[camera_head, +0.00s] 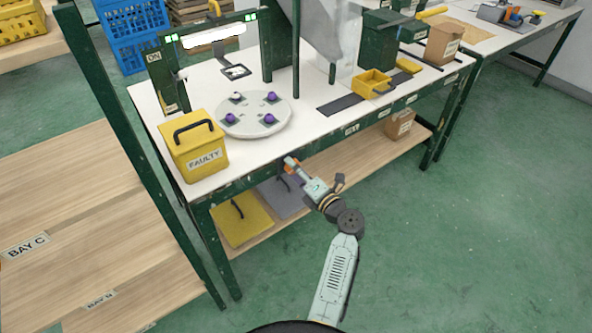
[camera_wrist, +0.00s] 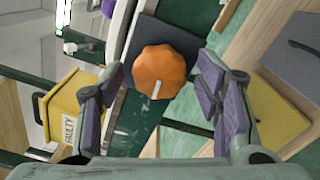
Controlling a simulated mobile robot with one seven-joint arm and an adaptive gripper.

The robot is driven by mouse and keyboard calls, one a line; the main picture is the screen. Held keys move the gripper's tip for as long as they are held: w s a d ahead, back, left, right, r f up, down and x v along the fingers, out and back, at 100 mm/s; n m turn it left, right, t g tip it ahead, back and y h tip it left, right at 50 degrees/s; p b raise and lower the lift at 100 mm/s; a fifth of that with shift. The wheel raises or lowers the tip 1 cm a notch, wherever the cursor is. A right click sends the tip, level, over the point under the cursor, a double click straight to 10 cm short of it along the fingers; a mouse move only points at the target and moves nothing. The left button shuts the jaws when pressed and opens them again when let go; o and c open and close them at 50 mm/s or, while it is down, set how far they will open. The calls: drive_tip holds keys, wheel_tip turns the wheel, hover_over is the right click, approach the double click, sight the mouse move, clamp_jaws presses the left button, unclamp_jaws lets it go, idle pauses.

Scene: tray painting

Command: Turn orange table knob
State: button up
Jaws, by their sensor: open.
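The orange knob (camera_wrist: 160,72) is a faceted disc with a short white mark, mounted on a dark square plate (camera_wrist: 190,32) at the table's front edge. In the head view only a bit of the orange knob (camera_head: 295,168) shows, mostly hidden by my gripper (camera_head: 291,163). In the wrist view my gripper (camera_wrist: 162,75) is open, with one purple-padded finger on each side of the knob. Both fingers look apart from it; how far the tips reach along its depth I cannot tell.
A yellow FAULTY box (camera_head: 194,148) stands on the white table's left corner. A round grey turntable (camera_head: 253,116) holds several purple-topped pieces. A yellow panel (camera_head: 240,218) and a grey one lie on the wooden lower shelf (camera_head: 340,158). The green floor at right is clear.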

drive_tip(key=shift+s, duration=0.1)
drive_tip(key=v, duration=1.2)
